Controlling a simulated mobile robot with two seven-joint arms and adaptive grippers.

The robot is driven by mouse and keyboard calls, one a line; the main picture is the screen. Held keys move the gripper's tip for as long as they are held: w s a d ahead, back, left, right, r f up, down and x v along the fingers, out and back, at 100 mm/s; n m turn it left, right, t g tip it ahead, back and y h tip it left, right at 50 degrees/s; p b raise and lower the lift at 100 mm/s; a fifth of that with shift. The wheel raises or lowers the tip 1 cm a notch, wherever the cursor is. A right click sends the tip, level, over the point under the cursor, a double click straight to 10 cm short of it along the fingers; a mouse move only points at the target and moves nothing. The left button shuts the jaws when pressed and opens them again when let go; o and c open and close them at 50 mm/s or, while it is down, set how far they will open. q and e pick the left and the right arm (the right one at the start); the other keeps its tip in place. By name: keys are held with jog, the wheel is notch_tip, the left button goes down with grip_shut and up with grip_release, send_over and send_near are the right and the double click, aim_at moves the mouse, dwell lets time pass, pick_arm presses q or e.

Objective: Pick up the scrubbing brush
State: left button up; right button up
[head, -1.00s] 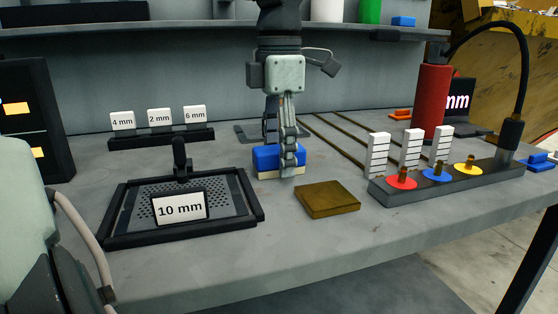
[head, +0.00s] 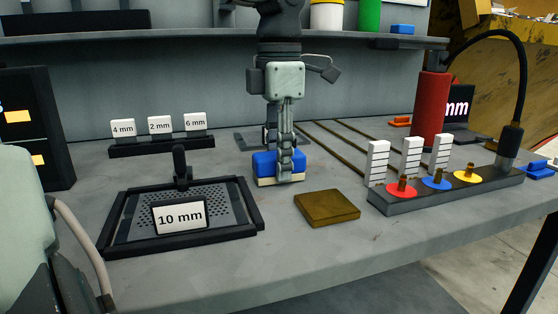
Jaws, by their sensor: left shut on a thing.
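The scrubbing brush (head: 264,163) has a blue top and a pale cream underside. It is upright on the grey table, near the middle of the head view. My left gripper (head: 285,166) comes down over it from above, with its fingers shut on the blue body. The front finger covers part of the brush, and the far finger is mostly hidden. The brush's underside looks to be still at the table surface. My right gripper is not in view.
Left of the brush is a black-framed perforated tray (head: 252,215) with a 10 mm sign (head: 180,217). A brown block (head: 327,208) lies in front right. A grey rack (head: 445,192) with coloured discs and a red cylinder (head: 430,108) stand right. A shelf (head: 150,42) runs behind.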

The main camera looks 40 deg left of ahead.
pick_arm(q)
jog(key=shift+r, duration=0.5)
notch_tip(320, 180, up, 3)
jog(key=shift+r, duration=0.1)
jog(key=s+r+b, duration=0.1)
jog(key=s+r, duration=0.6)
jog(key=s, duration=0.4)
jog(key=shift+s+d, duration=0.2)
jog(key=shift+s, duration=0.2)
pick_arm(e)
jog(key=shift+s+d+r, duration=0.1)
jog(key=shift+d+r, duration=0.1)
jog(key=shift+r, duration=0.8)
pick_arm(q)
jog(key=o, duration=0.5)
jog(key=c, duration=0.3)
